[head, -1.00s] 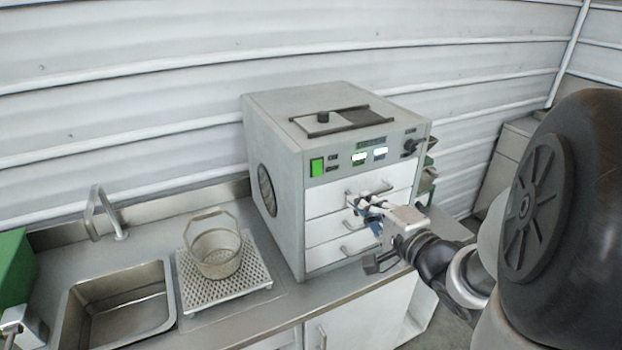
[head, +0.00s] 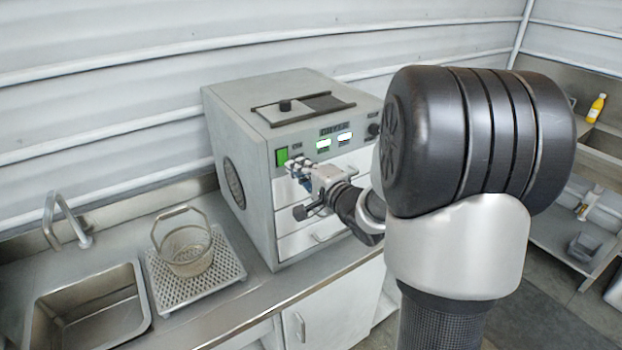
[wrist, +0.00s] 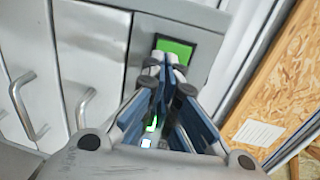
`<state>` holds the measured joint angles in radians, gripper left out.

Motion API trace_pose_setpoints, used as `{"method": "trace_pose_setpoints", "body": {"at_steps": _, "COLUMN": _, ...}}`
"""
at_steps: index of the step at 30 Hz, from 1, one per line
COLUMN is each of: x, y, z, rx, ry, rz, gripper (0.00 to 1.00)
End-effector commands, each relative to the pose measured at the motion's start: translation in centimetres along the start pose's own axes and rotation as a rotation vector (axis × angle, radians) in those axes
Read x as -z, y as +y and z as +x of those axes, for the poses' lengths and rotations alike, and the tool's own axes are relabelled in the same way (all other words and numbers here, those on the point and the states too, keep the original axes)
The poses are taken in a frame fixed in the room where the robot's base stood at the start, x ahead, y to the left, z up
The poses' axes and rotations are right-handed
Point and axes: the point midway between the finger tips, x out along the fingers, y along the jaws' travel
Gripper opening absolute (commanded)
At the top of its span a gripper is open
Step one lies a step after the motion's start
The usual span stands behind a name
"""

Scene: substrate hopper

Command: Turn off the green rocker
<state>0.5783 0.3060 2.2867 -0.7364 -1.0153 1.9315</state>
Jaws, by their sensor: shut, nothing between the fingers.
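The green rocker (head: 282,156) is on the upper left of the front panel of the grey hopper cabinet (head: 240,150). In the wrist view the green rocker (wrist: 174,50) sits in a dark frame just beyond my fingertips, which cover its lower edge. My gripper (head: 294,163) is shut and empty, with its tips close to the rocker, just to its right and below in the head view. In the wrist view the gripper (wrist: 165,65) points at the rocker. I cannot tell whether the tips touch it.
Lit displays (head: 334,141) and a black knob (head: 374,130) are right of the rocker. Drawers with handles (wrist: 85,105) lie below the panel.

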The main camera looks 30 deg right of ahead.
Motion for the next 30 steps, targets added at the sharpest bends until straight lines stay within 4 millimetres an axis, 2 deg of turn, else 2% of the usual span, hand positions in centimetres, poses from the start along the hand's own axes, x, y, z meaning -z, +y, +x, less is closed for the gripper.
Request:
{"method": "trace_pose_setpoints", "body": {"at_steps": 6, "x": 0.0, "y": 0.0, "z": 1.7, "rx": 0.0, "ry": -0.001, "rz": -0.001, "gripper": 0.0}}
{"method": "trace_pose_setpoints", "body": {"at_steps": 17, "x": 0.0, "y": 0.0, "z": 1.8, "rx": -0.001, "ry": 0.0, "rz": 0.0, "gripper": 0.0}}
{"method": "trace_pose_setpoints", "body": {"at_steps": 21, "x": 0.0, "y": 0.4, "z": 2.7, "rx": 0.014, "ry": -0.001, "rz": 0.002, "gripper": 0.0}}
{"method": "trace_pose_setpoints", "body": {"at_steps": 30, "x": -0.1, "y": 0.3, "z": 2.7, "rx": 0.013, "ry": -0.001, "rz": 0.0, "gripper": 0.0}}
